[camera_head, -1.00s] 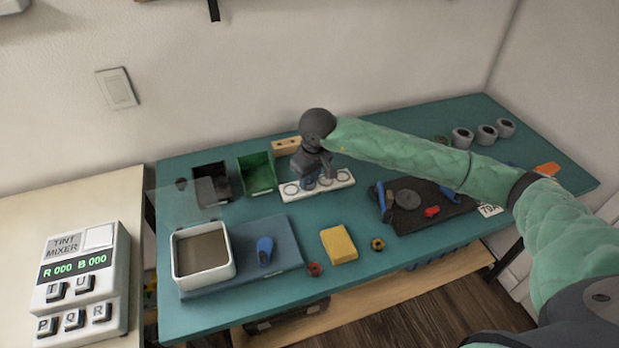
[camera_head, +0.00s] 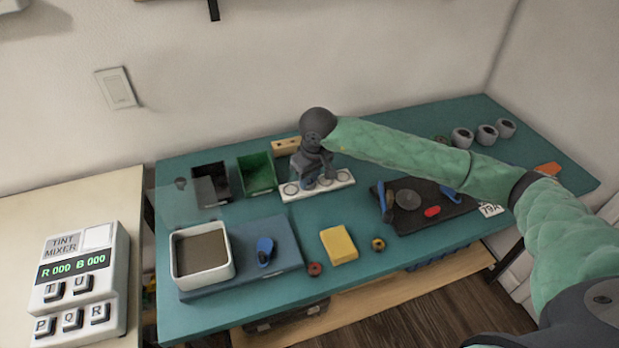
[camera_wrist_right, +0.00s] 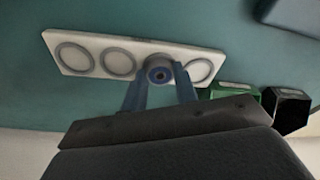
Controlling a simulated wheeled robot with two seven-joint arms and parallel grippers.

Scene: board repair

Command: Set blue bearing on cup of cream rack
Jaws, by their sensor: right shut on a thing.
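The cream rack (camera_head: 345,178) is a long, pale block with a row of several round cups near the back of the bench; it also shows in the wrist view (camera_wrist_right: 97,46). My right gripper (camera_head: 316,181) points down at the rack. Its two blue-grey fingers are shut on the blue bearing (camera_wrist_right: 159,75), a small ring with a dark centre. In the wrist view the bearing overlaps the third ring from the left, with an empty-looking ring on each side. I cannot tell whether it touches the cup. My left gripper is not in view.
A green bin (camera_head: 257,172) and a black bin (camera_head: 211,184) stand left of the rack. A wooden block (camera_head: 286,146) is behind it. A yellow block (camera_head: 339,245) lies in front. A dark mat (camera_head: 405,226) with tools lies to the right.

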